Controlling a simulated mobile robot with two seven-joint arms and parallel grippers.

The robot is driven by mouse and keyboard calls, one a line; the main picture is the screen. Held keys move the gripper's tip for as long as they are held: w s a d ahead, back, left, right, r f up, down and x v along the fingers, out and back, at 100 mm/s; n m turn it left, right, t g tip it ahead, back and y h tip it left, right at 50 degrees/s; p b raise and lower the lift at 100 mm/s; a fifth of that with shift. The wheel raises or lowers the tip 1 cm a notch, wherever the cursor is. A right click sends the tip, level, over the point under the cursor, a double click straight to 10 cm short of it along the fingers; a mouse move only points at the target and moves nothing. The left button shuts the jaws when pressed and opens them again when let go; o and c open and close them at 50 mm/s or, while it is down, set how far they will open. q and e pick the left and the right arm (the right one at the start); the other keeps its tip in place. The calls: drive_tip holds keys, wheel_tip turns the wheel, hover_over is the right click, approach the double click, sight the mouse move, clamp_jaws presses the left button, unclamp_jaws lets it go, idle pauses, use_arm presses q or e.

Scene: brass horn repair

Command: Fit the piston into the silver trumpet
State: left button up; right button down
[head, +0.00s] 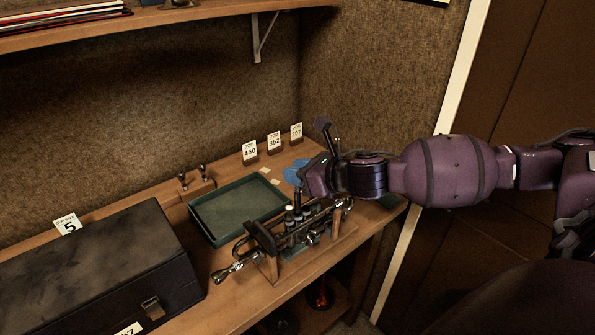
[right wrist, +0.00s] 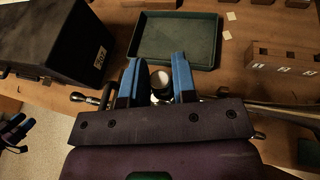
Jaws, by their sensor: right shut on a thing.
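The silver trumpet (head: 312,236) lies on a wooden stand on the bench, its mouthpiece end (head: 226,272) pointing to the front left. Light-topped valves (head: 289,213) stand up at its middle. My right gripper (head: 299,188) is above the valves, pointing down, and is shut on the piston (head: 297,199). In the right wrist view, the dark round piston (right wrist: 161,82) shows end-on between the blue fingers. I cannot tell whether its lower end touches the trumpet or has entered a casing. A dark and blue shape at the right wrist view's left edge looks like my left gripper (right wrist: 13,130); its jaws are unclear.
A green tray (head: 240,208) lies behind the trumpet. A black case (head: 95,262) fills the bench's left side. The bench's front edge is close to the trumpet.

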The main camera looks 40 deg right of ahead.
sight(300, 197)
idle(1.2)
drive_tip(key=shift+f+b, duration=1.9)
drive_tip(key=shift+f, duration=1.4)
idle(0.3)
drive_tip(key=c, duration=0.9)
unclamp_jaws()
drive_tip(key=shift+o, duration=0.4)
drive_tip(key=shift+s+f, duration=0.1)
drive_tip(key=shift+f, duration=0.05)
